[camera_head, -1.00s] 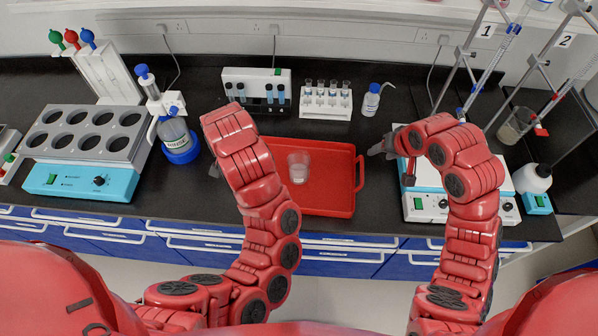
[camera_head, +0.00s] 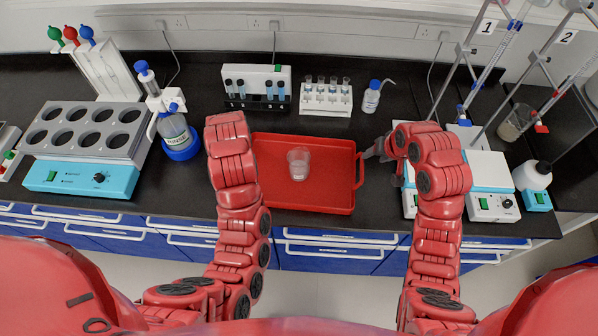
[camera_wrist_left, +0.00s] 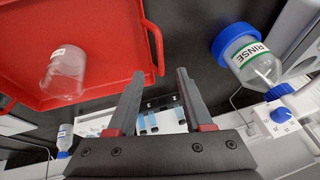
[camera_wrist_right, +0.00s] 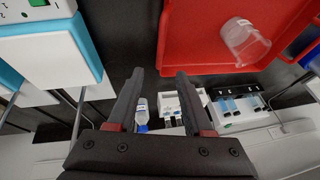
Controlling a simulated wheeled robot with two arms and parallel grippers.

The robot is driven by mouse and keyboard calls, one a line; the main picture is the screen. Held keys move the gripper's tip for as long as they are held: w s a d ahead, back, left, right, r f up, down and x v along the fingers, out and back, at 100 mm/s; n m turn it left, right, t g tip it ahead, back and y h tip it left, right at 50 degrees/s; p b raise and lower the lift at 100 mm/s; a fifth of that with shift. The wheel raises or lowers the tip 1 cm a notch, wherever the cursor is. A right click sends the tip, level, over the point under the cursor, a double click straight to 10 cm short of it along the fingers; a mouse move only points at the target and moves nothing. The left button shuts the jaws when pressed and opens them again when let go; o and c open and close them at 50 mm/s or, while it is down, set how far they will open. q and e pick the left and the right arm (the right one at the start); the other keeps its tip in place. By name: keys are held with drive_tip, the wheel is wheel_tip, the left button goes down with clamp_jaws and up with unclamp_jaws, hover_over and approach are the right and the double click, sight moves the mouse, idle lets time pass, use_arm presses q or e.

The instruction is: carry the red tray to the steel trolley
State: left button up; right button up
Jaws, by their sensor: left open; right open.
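The red tray (camera_head: 332,190) lies flat on the black bench top, with a side handle at each end. A clear beaker (camera_head: 299,164) with pale contents stands on it. My right gripper (camera_head: 372,153) is open just outside the tray's right handle (camera_head: 361,170); in the right wrist view its fingers (camera_wrist_right: 160,74) are empty beside the tray edge. My left gripper is hidden behind its own arm in the head view. In the left wrist view its fingers (camera_wrist_left: 160,76) are open close to the tray's left handle (camera_wrist_left: 156,45). No steel trolley is in view.
A rinse bottle (camera_head: 176,135) stands left of the tray. A tube rack (camera_head: 326,98) and a white-fronted block with blue tubes (camera_head: 257,88) stand behind it. White-topped stirrers (camera_head: 487,170) and burette stands are at right. A heating block (camera_head: 90,135) is at left.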

sight(362, 162)
use_arm(q)
drive_tip(key=x, duration=1.1)
drive_tip(key=shift+w+f, duration=0.1)
drive_tip(key=shift+f, duration=0.25)
use_arm(e)
drive_tip(key=x, duration=1.1)
drive_tip(key=shift+w+f, duration=0.15)
drive_tip(key=shift+f, duration=0.15)
use_arm(q)
clamp_jaws()
use_arm(e)
clamp_jaws()
